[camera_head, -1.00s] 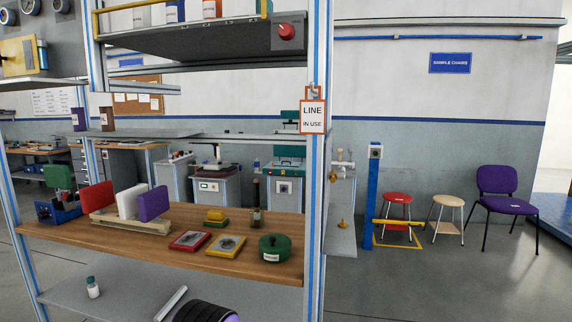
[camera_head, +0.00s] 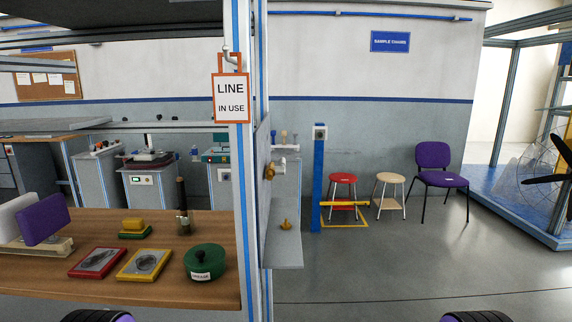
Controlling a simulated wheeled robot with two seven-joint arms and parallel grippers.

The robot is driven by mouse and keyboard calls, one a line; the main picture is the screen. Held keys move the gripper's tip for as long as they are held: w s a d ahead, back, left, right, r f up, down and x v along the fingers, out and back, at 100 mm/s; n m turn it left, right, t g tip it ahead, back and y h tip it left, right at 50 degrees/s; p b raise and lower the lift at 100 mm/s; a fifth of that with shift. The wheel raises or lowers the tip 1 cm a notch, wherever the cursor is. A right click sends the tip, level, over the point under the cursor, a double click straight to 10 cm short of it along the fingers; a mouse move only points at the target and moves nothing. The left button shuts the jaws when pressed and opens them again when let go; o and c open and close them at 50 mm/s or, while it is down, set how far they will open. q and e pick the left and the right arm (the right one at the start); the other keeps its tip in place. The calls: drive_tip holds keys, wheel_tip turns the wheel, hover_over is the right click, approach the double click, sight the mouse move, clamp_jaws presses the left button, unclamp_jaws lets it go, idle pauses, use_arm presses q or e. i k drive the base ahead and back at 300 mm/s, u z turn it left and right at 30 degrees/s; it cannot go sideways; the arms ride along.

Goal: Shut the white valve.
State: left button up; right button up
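Small valve fittings stand out from the side panel (camera_head: 262,190) to the right of the blue-edged post. A small white fitting (camera_head: 281,162) sticks out there, with a brass-coloured part (camera_head: 270,172) just below and left of it. Neither gripper is in view; only dark rounded parts of my own arms show at the bottom edge, far from the fittings.
A "LINE IN USE" tag (camera_head: 231,98) hangs on the post. A wooden bench (camera_head: 200,285) with a green grease pot (camera_head: 205,261) is at left. A grey shelf (camera_head: 285,248) holds a brass piece. Stools and a purple chair (camera_head: 435,170) stand farther back; the floor at front right is clear.

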sight(282, 165)
drive_tip(key=z, duration=0.5)
drive_tip(key=k, duration=0.6)
drive_tip(key=z, duration=0.9)
drive_tip(key=i, duration=1.4)
drive_tip(key=u, duration=0.95)
